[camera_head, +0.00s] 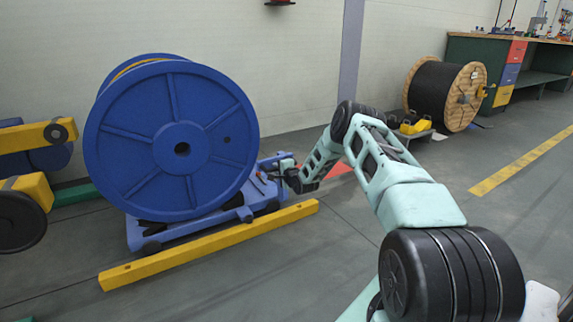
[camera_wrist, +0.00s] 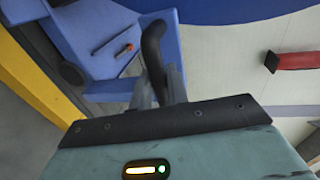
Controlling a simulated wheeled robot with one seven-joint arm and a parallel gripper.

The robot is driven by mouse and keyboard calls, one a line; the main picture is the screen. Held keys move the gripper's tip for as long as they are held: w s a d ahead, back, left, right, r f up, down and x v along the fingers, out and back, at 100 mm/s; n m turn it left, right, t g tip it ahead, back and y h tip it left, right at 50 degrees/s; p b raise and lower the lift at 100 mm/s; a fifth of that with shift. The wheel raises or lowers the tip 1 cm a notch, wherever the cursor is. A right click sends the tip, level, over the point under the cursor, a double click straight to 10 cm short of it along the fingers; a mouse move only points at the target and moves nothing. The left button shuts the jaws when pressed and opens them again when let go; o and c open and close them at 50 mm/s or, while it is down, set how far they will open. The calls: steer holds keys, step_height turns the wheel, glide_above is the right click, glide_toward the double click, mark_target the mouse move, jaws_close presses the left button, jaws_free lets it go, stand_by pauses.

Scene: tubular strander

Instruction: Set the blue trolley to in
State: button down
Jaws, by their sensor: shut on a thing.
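The blue trolley (camera_head: 262,190) stands low on the floor and carries a big blue reel (camera_head: 190,105). My gripper (camera_head: 287,172) is at the trolley's right end, with my arm reaching in from the right. In the wrist view, my gripper (camera_wrist: 160,88) is shut on a black curved handle (camera_wrist: 154,45) beside the trolley's blue frame (camera_wrist: 85,35).
A yellow floor beam (camera_head: 205,245) runs along the trolley's near side. Yellow and blue machine parts (camera_head: 35,135) stand at the left. A wooden cable drum (camera_head: 460,95) and a workbench (camera_head: 500,60) are at the back right. The floor between is mostly clear.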

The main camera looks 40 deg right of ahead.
steer(key=w+a, duration=0.3)
steer(key=a, duration=1.2)
steer(key=w+a+p, duration=0.1)
steer(key=w+a, duration=0.3)
steer(key=a, duration=1.1)
steer(key=w+a, duration=0.4)
steer(key=a, duration=1.1)
steer(key=shift+w+a+f+p, duration=0.15)
steer(key=shift+a+p, duration=0.1)
steer(key=shift+p, duration=0.1)
steer(key=shift+d, duration=0.15)
steer(key=c, duration=1.4)
jaws_free()
steer(key=shift+c, duration=0.2)
steer(key=shift+a, duration=0.2)
steer(key=shift+a, duration=0.15)
steer(key=p+v, duration=0.8)
steer(key=v, duration=0.9)
steer(key=shift+s+p, duration=0.2)
steer(key=shift+p, duration=0.1)
